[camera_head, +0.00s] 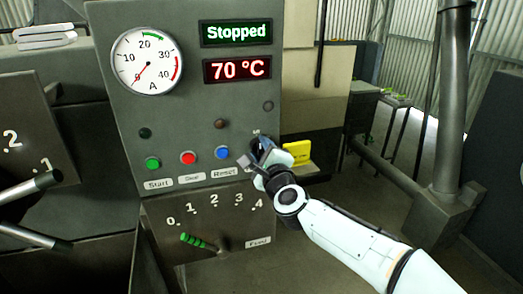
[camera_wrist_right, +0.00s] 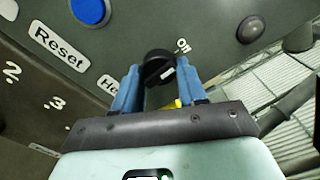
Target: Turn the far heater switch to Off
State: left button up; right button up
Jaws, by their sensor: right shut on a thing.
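The heater switch is a round black knob (camera_wrist_right: 158,68) on the grey control panel (camera_head: 195,107), clear in the right wrist view. It has a small white mark. In the head view my right gripper (camera_head: 262,155) is at the panel's right edge and mostly hides the knob. My left gripper is not in view.
The panel holds a dial gauge (camera_head: 147,61), a "Stopped" display (camera_head: 236,32), a 70 °C display (camera_head: 237,69) and a blue Reset button (camera_head: 222,153). A green-handled lever (camera_head: 197,242) is below. A yellow object (camera_head: 297,152) lies behind the gripper. Open floor is at right.

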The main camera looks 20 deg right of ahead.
dwell(0.4)
jog(key=o, duration=1)
jog(key=shift+o, duration=0.2)
jog(key=shift+s, duration=0.1)
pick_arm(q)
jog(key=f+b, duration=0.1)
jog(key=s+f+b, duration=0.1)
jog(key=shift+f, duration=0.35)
pick_arm(e)
jog(key=s, duration=1.3)
jog(key=shift+d, duration=0.2)
jog(key=shift+f, duration=0.1)
